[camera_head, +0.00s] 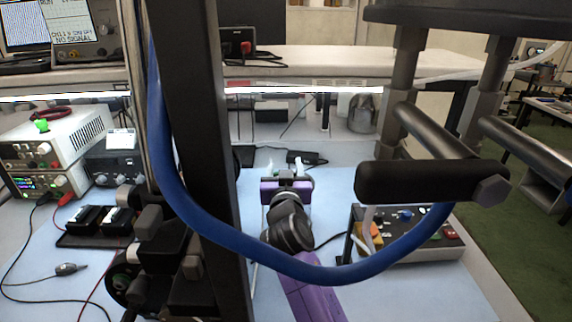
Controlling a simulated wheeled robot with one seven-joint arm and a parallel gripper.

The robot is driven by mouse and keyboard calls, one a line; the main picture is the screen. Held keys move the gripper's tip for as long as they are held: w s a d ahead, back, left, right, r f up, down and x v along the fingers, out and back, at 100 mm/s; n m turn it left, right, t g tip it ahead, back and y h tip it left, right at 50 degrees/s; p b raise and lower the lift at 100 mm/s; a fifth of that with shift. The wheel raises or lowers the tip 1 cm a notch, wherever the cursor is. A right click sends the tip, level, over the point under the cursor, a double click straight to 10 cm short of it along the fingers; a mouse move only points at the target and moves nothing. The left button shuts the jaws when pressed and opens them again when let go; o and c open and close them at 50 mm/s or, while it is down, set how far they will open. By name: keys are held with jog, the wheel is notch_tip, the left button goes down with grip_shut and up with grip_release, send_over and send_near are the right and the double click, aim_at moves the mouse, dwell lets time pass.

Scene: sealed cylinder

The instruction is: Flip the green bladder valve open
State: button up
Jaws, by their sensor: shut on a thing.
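A grey control box (462,255) with coloured knobs stands on the blue-topped bench, right of centre. A small green knob (435,237) on its top may be the green bladder valve. It is partly behind a blue hose, and its position cannot be read. My purple and black gripper (285,168) is near the middle of the bench, left of the box and apart from it, pointing away from the camera. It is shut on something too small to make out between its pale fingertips.
The thick blue hose (300,270) loops across the front. A black post (205,150) and a padded black bar (430,182) block parts of the view. Power supplies (50,150) and cables lie at the left. Some blue bench top (335,190) is clear between gripper and box.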

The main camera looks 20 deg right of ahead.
dwell(0.3)
jog(key=o, duration=1.4)
jog(key=shift+r, duration=0.15)
notch_tip(320, 180, up, 20)
jog(key=shift+f+b, duration=0.1)
jog(key=shift+b, duration=0.2)
